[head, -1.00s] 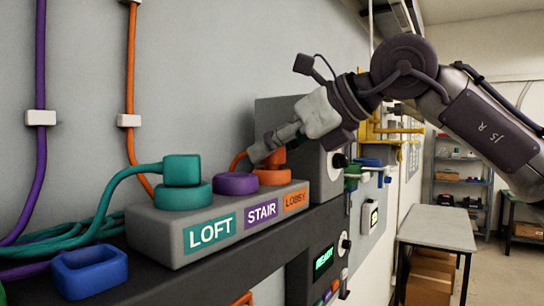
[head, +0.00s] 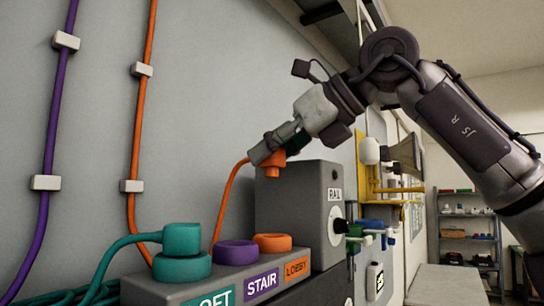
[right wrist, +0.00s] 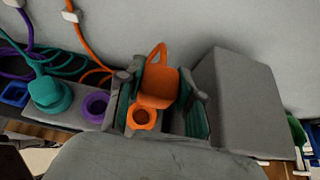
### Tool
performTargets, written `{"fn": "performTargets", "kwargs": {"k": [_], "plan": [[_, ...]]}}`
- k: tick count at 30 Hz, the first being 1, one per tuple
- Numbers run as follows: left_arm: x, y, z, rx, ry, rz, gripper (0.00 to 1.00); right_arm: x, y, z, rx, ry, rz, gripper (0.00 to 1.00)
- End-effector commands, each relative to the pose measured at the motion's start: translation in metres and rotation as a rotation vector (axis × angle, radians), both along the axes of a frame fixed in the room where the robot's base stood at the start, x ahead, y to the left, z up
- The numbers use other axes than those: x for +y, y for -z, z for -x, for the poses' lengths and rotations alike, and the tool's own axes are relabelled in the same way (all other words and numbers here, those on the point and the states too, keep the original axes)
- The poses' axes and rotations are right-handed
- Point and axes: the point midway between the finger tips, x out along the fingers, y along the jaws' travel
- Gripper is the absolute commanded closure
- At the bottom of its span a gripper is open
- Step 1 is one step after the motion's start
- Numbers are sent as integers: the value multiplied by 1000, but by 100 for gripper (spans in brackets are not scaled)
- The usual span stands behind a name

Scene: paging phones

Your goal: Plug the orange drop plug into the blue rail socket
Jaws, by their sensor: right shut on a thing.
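My right gripper (head: 274,148) is shut on the orange plug (head: 271,164), holding it in the air above the orange LOBBY socket (head: 272,242). An orange cord runs from the plug down behind the socket block. In the right wrist view the plug (right wrist: 160,82) sits between the fingers, with the orange ring (right wrist: 142,119) below it. A blue piece (head: 371,224) shows among green and white parts right of the grey box; I cannot tell if it is a socket. A blue square cup (right wrist: 14,94) shows at the far left in the right wrist view. My left gripper is not in view.
The grey box (head: 290,210) stands just right of the held plug. The teal plug (head: 181,238) sits on the LOFT socket, and the purple STAIR socket (head: 236,253) is empty. A yellow bracket (head: 400,189) sticks out from the wall further right.

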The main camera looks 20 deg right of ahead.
Motion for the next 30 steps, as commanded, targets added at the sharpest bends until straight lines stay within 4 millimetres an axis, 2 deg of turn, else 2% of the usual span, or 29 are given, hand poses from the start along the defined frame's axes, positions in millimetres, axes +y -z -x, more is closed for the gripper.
{"fn": "performTargets", "kwargs": {"k": [11,30], "plan": [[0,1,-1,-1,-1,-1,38,5,1,4,0,-1,0,99],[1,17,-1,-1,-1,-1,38,55,1,44,-2,-1,1,99]]}}
